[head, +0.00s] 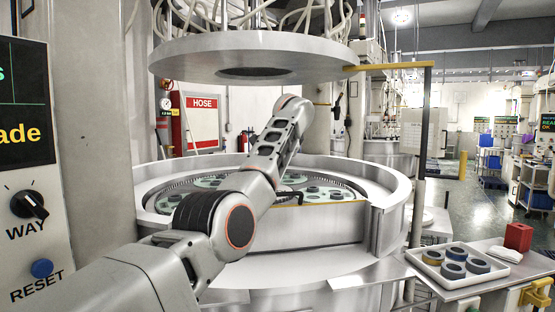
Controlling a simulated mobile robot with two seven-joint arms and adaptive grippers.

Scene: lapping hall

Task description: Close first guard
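A round lapping machine (391,182) stands ahead with an open ring-shaped wall around its plate. A low light panel with a yellow top edge (330,224) stands at its front; it looks like a guard, but I cannot tell for sure. A small dark hooked part (288,195) shows at its top, partly behind my arm. My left arm reaches from the lower left over the machine's near rim and bends upward. Its gripper does not show clearly, and the arm covers part of the machine's front. My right gripper is out of view.
A large grey disc (250,54) hangs above the plate. A post (419,150) with a yellow crossbar stands right of the machine. A side table (470,287) holds a white tray (431,263) of rings and a red block (518,237). A control panel (25,160) is close at left.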

